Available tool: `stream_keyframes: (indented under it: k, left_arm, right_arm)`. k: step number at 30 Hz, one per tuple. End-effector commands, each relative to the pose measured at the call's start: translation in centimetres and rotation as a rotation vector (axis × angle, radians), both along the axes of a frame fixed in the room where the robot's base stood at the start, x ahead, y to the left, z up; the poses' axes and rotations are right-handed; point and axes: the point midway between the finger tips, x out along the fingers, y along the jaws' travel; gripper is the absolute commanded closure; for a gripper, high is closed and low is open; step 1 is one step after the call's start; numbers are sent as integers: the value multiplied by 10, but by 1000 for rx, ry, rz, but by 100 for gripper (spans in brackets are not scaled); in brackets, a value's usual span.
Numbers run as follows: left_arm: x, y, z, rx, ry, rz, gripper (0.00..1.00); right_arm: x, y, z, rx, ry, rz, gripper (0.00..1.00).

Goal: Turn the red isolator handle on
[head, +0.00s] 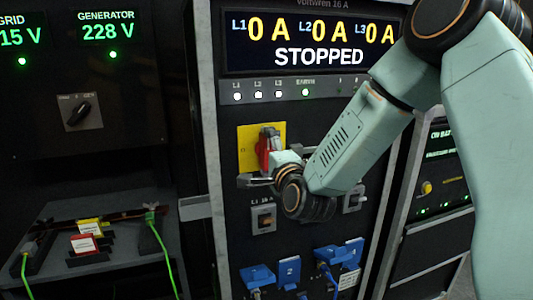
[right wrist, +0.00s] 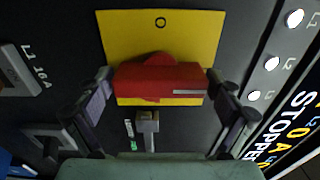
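The red isolator handle (head: 264,151) sits on a yellow plate (head: 246,136) on the dark cabinet front, left of my right arm. In the right wrist view the handle (right wrist: 160,80) lies across the yellow plate (right wrist: 125,35), with a pale stripe near its right end and a black "O" above it on the plate. My right gripper (right wrist: 160,97) is spread wide, with one finger beside each end of the handle; whether the fingertips touch it I cannot tell. In the head view my right gripper (head: 258,178) partly covers the lower handle. My left gripper is not in view.
The display (head: 315,42) above reads 0 A on L1, L2, L3 and "STOPPED". Below the plate are a small grey switch (head: 263,217) and blue connectors (head: 289,272). A shelf with green cables (head: 160,245) stands at left. Another rack is at right.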

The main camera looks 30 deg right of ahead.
Motion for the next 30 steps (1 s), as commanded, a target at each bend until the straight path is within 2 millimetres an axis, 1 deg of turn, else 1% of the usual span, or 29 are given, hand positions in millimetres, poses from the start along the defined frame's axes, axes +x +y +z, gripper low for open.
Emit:
stream_keyframes:
  k: [11, 14, 17, 24, 27, 30]
  left_arm:
    - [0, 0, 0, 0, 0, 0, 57]
    - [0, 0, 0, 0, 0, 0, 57]
    - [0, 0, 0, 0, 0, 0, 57]
    - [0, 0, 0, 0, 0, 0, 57]
    - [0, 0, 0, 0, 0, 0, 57]
    - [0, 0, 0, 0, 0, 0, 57]
  right_arm:
    - [0, 0, 0, -2, 0, 0, 0]
    - [-6, 1, 0, -1, 1, 0, 0]
    - [-18, 4, 0, 0, 1, 0, 0]
    - [-53, 13, 0, 3, 0, 0, 0]
    - [-64, 15, 0, 2, 1, -1, 0]
    - [-70, 17, 0, 0, -1, 0, 0]
